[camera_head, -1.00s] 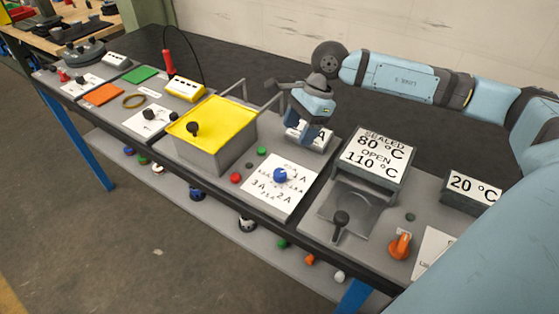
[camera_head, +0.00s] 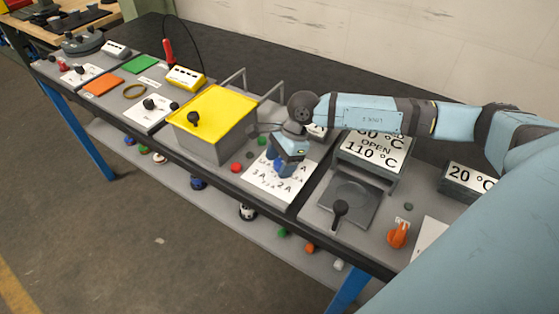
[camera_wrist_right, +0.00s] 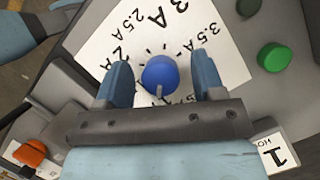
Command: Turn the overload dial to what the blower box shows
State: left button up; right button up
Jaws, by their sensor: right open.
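The blue overload dial (camera_wrist_right: 160,73) sits on a white scale card (camera_wrist_right: 130,40), with a pointer mark toward the lower edge of the right wrist view. Legible marks there include 2 A, 2.5 A, 3 A and 3.5 A. My right gripper (camera_head: 280,165) is open over the card. In the wrist view its fingers (camera_wrist_right: 161,80) stand on either side of the dial, with gaps showing. The small box behind the dial (camera_head: 318,131) is mostly hidden by my arm, its reading unreadable. A partial label (camera_wrist_right: 277,155) shows "1"; I cannot tell whether it is that box's. My left gripper is out of view.
A yellow-lidded grey bin (camera_head: 215,110) stands left of the card. A red button (camera_head: 236,168) and green buttons lie between them. To the right are a box marked 110 °C (camera_head: 372,152), a black-knobbed lever (camera_head: 340,208) and an orange knob (camera_head: 398,235).

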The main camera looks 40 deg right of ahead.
jog(key=c, duration=0.9)
jog(key=shift+c, duration=0.2)
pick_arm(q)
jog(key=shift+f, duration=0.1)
pick_arm(e)
jog(key=m+t+b, duration=0.1)
jog(key=m, duration=0.2)
jog(key=shift+f+b, duration=0.15)
jog(key=shift+b, duration=0.2)
jog(key=m+t+b, duration=0.1)
jog(key=m, duration=0.2)
jog(key=shift+h+b, duration=0.35)
jog(key=shift+h, duration=0.05)
jog(key=shift+m+t+b, duration=0.3)
jog(key=shift+m, duration=0.4)
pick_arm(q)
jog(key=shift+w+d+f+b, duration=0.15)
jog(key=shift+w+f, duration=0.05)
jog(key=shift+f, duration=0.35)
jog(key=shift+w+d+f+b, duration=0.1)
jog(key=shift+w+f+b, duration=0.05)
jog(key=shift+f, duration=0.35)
pick_arm(e)
jog(key=shift+m+h, duration=0.4)
jog(key=shift+m, duration=0.2)
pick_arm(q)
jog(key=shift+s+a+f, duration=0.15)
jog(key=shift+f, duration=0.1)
